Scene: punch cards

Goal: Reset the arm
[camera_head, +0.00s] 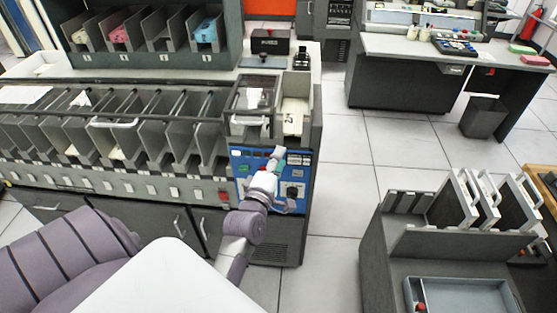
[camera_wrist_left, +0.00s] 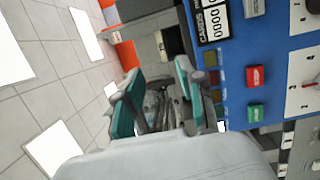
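My left gripper (camera_head: 280,178) is in front of the blue control panel (camera_head: 240,165) at the right end of the card sorter. In the left wrist view the gripper (camera_wrist_left: 158,80) has its two teal-padded fingers spread apart with nothing between them. The blue panel (camera_wrist_left: 233,75) shows close on the right there, with a red button (camera_wrist_left: 255,76), a green button (camera_wrist_left: 256,112) and a counter (camera_wrist_left: 214,22). Whether a finger touches the panel is unclear. My left arm (camera_head: 242,225) is bent and reaches forward. My right gripper is not in view.
The sorter (camera_head: 110,185) has a row of grey card pockets and fills the left. A grey cart (camera_head: 385,245) with card racks and a tray (camera_head: 460,295) stands at lower right. A desk (camera_head: 400,48) and bin (camera_head: 482,117) are behind. Tiled floor (camera_head: 345,190) between them is clear.

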